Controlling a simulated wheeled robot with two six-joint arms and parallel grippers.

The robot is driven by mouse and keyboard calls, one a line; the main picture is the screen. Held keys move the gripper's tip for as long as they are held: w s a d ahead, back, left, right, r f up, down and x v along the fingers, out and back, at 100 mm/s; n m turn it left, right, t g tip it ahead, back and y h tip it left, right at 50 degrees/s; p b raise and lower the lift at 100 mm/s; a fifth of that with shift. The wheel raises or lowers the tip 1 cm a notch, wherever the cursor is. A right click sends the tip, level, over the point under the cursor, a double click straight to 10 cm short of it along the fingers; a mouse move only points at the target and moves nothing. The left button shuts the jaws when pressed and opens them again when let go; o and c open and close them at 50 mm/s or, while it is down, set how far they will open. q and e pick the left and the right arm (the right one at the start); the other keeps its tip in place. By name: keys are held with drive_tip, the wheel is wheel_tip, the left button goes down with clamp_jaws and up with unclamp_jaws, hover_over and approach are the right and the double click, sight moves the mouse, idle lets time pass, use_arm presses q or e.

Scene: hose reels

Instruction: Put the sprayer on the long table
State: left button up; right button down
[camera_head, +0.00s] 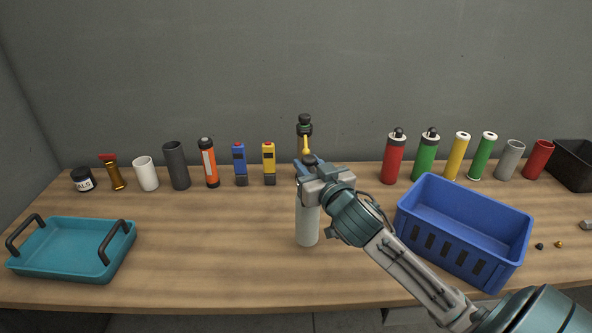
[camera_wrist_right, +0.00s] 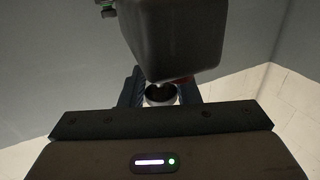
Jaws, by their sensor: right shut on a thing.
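My right gripper (camera_head: 309,172) is shut on a pale cylindrical bottle with a dark top, which I take to be the sprayer (camera_head: 307,226). It is upright over the middle of the long table (camera_head: 220,265); I cannot tell whether its base touches the wood. My left gripper is not in view.
A blue crate (camera_head: 410,215) is at right, a teal tray (camera_head: 65,275) at left. Several bottles, cups and tools line the back. The table between tray and bottle is clear.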

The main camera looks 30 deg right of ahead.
drive_tip(key=w+f+p, duration=0.1)
drive_tip(key=w+f, duration=0.1)
drive_tip(key=w+a+f+p, duration=0.1)
drive_tip(key=w, duration=0.1)
drive_tip(key=shift+f, duration=0.5)
drive_tip(key=c, duration=1.1)
unclamp_jaws()
drive_tip(key=shift+s+a+b, duration=0.3)
drive_tip(key=shift+s+b, duration=0.25)
drive_tip(key=shift+s, duration=1.45)
drive_tip(key=shift+s+a+b, duration=0.35)
drive_tip(key=shift+s+b, duration=0.2)
drive_tip(key=shift+s, duration=1.45)
drive_tip(key=shift+s+a+b, duration=0.3)
drive_tip(key=shift+s+b, duration=0.25)
drive_tip(key=shift+s, duration=1.45)
